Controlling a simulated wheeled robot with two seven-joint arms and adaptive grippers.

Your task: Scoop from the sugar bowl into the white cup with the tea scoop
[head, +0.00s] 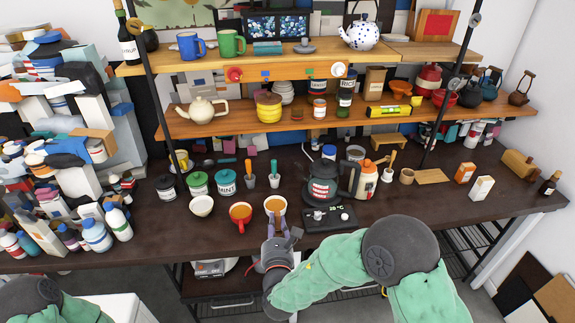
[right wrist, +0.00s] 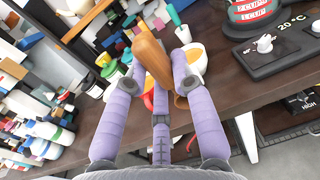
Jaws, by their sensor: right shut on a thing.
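My right gripper (head: 280,228) is shut on a brown wooden piece, likely the tea scoop (right wrist: 152,58), which rises between the fingers in the right wrist view. The gripper (right wrist: 160,85) is at the front of the counter, just in front of the white cup (head: 276,206). The cup holds something orange-brown and shows partly behind a finger in the wrist view (right wrist: 198,58). A small white bowl (head: 202,207), likely the sugar bowl, stands left of the cup; its contents are unclear. My left gripper is out of view; only part of that arm shows.
A red mug (head: 240,214) stands between bowl and white cup. Green and teal canisters (head: 226,183) stand behind. Bottles (head: 96,235) crowd the left. The counter's right front is fairly clear.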

